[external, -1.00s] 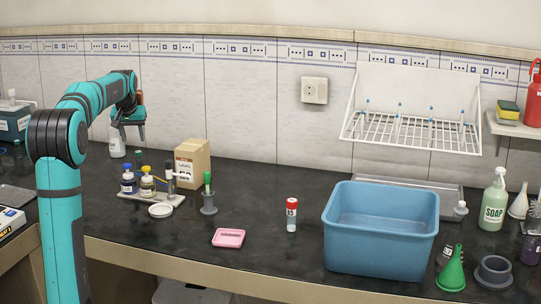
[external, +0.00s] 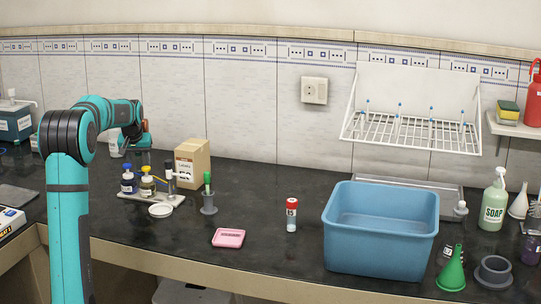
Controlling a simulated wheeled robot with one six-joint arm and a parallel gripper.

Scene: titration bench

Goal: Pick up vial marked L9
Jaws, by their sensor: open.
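A small white vial with a red cap (external: 291,215) stands upright on the dark bench, right of centre. Its label is too small to read surely and looks more like two characters ending in 5 than L9. I cannot make out a vial marked L9. My gripper (external: 138,151) is at the back left, above the bench, well left of the red-capped vial and behind the bottle tray. It is small and partly merged with my arm. It is open, and I see nothing held in it.
A tray (external: 178,200) with blue- and yellow-capped bottles stands near a labels box (external: 192,163). A green-topped tool stands in a grey holder (external: 209,208). A blue basin (external: 380,250) blocks the right; a white bottle (external: 115,143) stands back left.

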